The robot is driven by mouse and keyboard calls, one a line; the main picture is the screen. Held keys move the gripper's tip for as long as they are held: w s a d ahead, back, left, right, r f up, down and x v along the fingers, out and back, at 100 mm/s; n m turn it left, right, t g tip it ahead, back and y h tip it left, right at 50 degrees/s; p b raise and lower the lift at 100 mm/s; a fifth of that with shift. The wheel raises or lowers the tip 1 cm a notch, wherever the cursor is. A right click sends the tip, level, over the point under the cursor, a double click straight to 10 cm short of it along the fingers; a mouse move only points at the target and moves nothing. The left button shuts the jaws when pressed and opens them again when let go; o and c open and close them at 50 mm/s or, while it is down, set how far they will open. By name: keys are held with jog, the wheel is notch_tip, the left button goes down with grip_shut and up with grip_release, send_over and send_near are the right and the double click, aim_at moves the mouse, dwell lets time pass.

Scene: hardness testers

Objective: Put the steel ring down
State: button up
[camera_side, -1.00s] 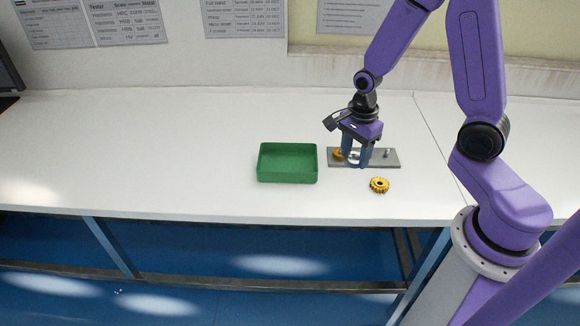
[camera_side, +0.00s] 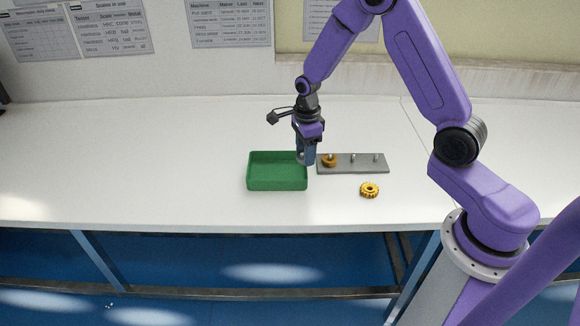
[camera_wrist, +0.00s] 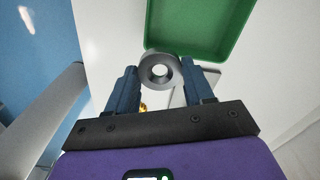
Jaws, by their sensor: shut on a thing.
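The steel ring (camera_wrist: 160,71) is a grey ring with a round hole, held between the blue fingertips of my gripper (camera_wrist: 161,78) in the wrist view. In the side view my gripper (camera_side: 306,160) is at the right edge of the green tray (camera_side: 277,184). The ring is mostly hidden by the fingers there. In the wrist view the tray (camera_wrist: 226,46) lies just beyond the ring, and the ring overlaps its near edge. I cannot tell the ring's exact height. The tray looks empty.
A grey plate (camera_side: 365,164) with pegs lies right of the tray. A bronze gear (camera_side: 329,161) is on its left peg; the other two pegs are bare. A gold gear (camera_side: 369,190) lies on the white bench (camera_side: 140,150) in front. The bench left of the tray is clear.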

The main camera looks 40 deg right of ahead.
send_over(290, 175)
notch_tip(290, 175, down, 6)
jog(key=shift+s+d+f, duration=0.1)
jog(key=shift+f, duration=1.6)
jog(key=shift+f, duration=0.15)
jog(key=o, duration=1.3)
